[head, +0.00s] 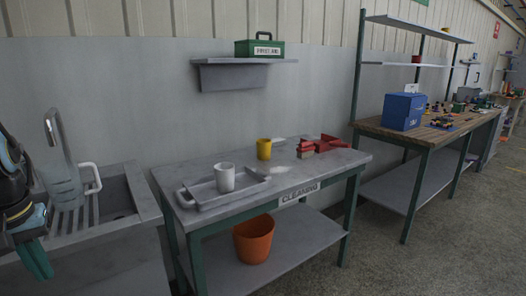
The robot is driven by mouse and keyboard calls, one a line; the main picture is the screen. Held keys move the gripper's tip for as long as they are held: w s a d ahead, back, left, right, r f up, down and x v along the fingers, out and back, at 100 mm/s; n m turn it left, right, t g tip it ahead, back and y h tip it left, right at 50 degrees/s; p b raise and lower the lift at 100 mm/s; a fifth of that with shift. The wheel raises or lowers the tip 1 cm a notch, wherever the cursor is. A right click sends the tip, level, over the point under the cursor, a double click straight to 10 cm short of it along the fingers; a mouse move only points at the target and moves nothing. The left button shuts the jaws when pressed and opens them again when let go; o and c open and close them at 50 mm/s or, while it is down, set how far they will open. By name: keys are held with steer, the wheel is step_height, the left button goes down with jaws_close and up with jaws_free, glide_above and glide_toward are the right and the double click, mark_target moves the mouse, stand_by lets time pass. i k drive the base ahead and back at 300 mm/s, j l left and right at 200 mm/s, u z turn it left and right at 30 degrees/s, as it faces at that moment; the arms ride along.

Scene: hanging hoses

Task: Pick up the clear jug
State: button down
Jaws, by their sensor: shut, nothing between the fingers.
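What looks like the clear jug (66,192) stands at the left of the sink, below the grey tap. It is see-through, with a pale handle on its right side. Its base is hard to make out. My gripper (38,264) is at the left edge, dark with teal fingers pointing down. It is shut and empty. In the picture it is left of and lower than the jug, apart from it.
The sink (152,208) adjoins a cleaning table (335,163) holding a tray (210,203) with a white mug (224,177), a yellow mug (264,149) and red items (318,146). An orange bucket (254,240) sits on its lower shelf. Floor is open at right.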

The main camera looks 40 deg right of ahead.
mark_target(61, 180)
steer(key=l+u, duration=0.45)
steer(key=i+l+u, duration=0.1)
steer(key=l+u, duration=0.75)
steer(key=k+j, duration=0.05)
